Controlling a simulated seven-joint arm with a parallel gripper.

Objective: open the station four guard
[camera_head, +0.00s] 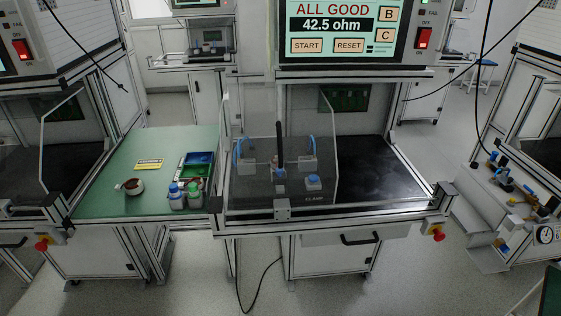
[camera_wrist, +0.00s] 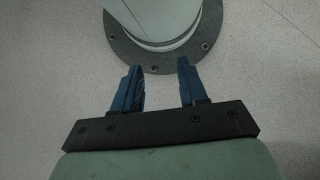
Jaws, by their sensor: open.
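A clear guard (camera_head: 322,150) stands at the left part of the middle station's dark bench, around a fixture with blue clamps (camera_head: 273,157). A small grey block (camera_head: 282,209) sits at the guard's lower front edge. I cannot tell from the picture whether the guard is latched, and no station number is readable. In the wrist view, my gripper (camera_wrist: 160,85) is open and empty. Its two blue fingers are apart above the grey floor, near a round bolted base plate (camera_wrist: 193,55). The gripper does not show in the head view.
Above the bench, a screen (camera_head: 333,26) reads "ALL GOOD" and "42.5 ohm". A green table (camera_head: 120,190) to the left holds bottles (camera_head: 186,197), a cup and trays. Red stop buttons (camera_head: 437,234) sit at the front corners. Another station with a clear panel (camera_head: 62,122) is at left.

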